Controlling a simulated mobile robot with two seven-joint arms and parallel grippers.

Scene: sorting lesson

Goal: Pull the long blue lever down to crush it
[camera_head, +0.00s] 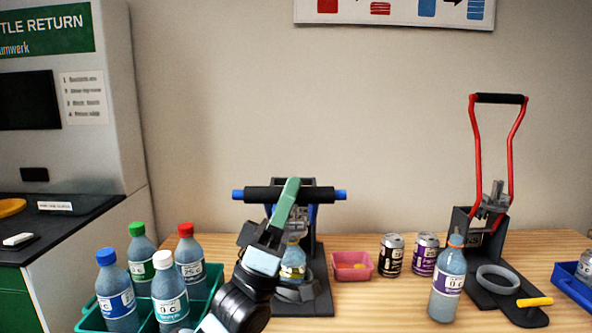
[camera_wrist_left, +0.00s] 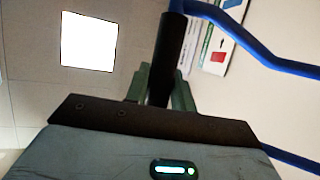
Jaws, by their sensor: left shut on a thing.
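The blue lever (camera_head: 341,194) has a black grip across its top and belongs to the dark crusher (camera_head: 318,290) left of centre. Its handle stands well lower than the red lever's. My left gripper (camera_head: 288,192) is shut on the black grip, near its middle. In the left wrist view the fingers (camera_wrist_left: 160,88) close around the black grip (camera_wrist_left: 172,58), and the blue bar (camera_wrist_left: 268,50) bends away to the right. A clear bottle with a yellowish label (camera_head: 293,263) is upright in the crusher, partly hidden by my left arm. My right gripper is not in view.
A second crusher with a raised red lever (camera_head: 475,140) stands right. Between them are a pink tray (camera_head: 352,273), two cans (camera_head: 391,256) and an orange-capped bottle (camera_head: 448,285). A green crate (camera_head: 95,320) of bottles is left, a blue tray (camera_head: 570,285) far right.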

